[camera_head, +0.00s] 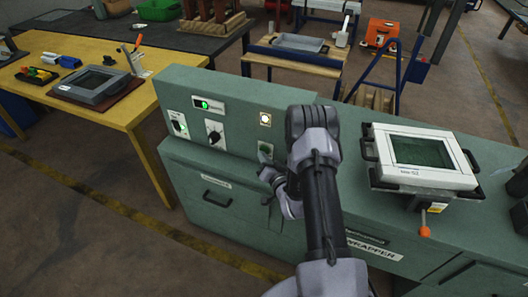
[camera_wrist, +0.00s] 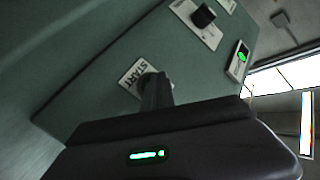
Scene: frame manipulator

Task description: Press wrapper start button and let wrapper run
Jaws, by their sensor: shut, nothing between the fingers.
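The wrapper (camera_head: 235,150) is a green console with a raised sloping control panel. A green button (camera_head: 265,147) sits on the right part of the panel, below a lit pale indicator. My gripper (camera_head: 267,164) is shut and empty, with its tips close to this button. In the wrist view, a white START label (camera_wrist: 133,76) shows beside the dark fingers (camera_wrist: 155,84), which cover the button area. I cannot tell whether the fingertips touch or press the button.
A white-framed screen device (camera_head: 430,175) stands on the console's right side. A yellow table (camera_head: 105,112) is at left.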

